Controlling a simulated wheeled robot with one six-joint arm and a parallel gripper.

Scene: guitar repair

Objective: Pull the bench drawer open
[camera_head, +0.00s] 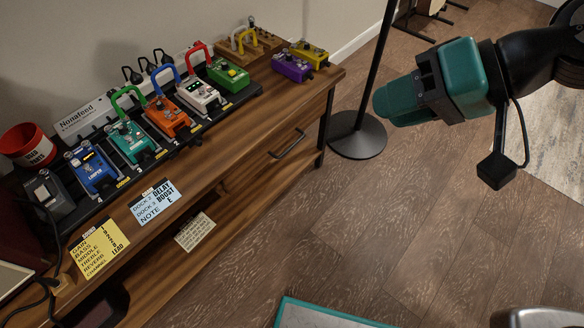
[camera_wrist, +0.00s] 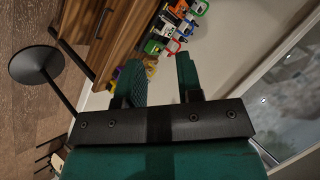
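The wooden bench (camera_head: 225,133) runs along the wall in the head view. Its drawer (camera_head: 255,168) is at the right end of the front and looks shut, flush with the bench. A dark bar handle (camera_head: 288,144) is on the drawer front. My gripper (camera_head: 384,106) is in the air to the right of the bench, apart from the handle, with nothing in it. In the wrist view, my gripper (camera_wrist: 160,70) shows two green fingers with a gap between them.
A black stand with a round base (camera_head: 357,136) is on the floor between the bench's right end and my gripper. Several pedals, including a purple one (camera_head: 292,67), stand on the bench top. A card (camera_head: 195,231) is at the open shelf left of the drawer. The floor before the drawer is clear.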

